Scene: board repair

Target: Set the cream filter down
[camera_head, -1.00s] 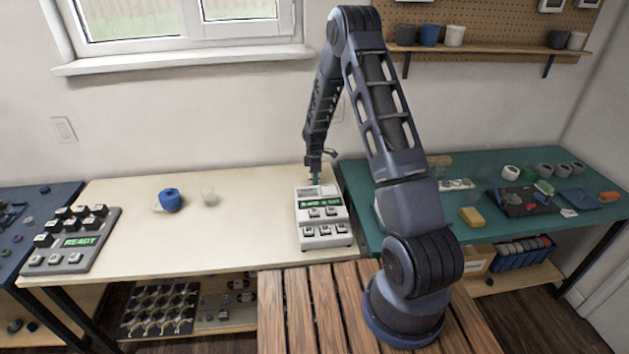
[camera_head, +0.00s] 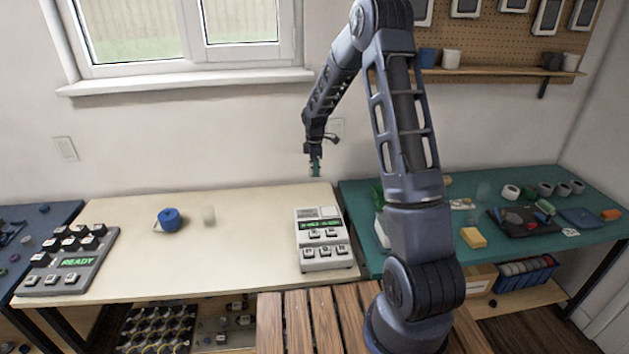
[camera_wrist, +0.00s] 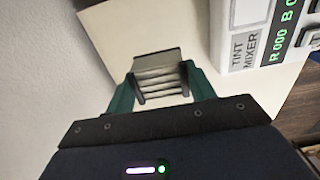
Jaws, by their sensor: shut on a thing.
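My gripper (camera_head: 315,168) is shut on the cream filter and holds it in the air above the back edge of the cream table (camera_head: 255,225). In the wrist view the filter (camera_wrist: 160,78) is a small pale ribbed block with dark edges, held between the two green fingers of my gripper (camera_wrist: 161,88). The filter is too small to make out in the head view. The white tint mixer (camera_head: 323,240) stands on the table below and in front of the gripper, and its corner also shows in the wrist view (camera_wrist: 238,45).
A grey button panel (camera_head: 68,262) reads READY at the left. The middle of the cream table is clear. A green bench (camera_head: 405,250) with a yellow sponge (camera_head: 473,237) adjoins on the right.

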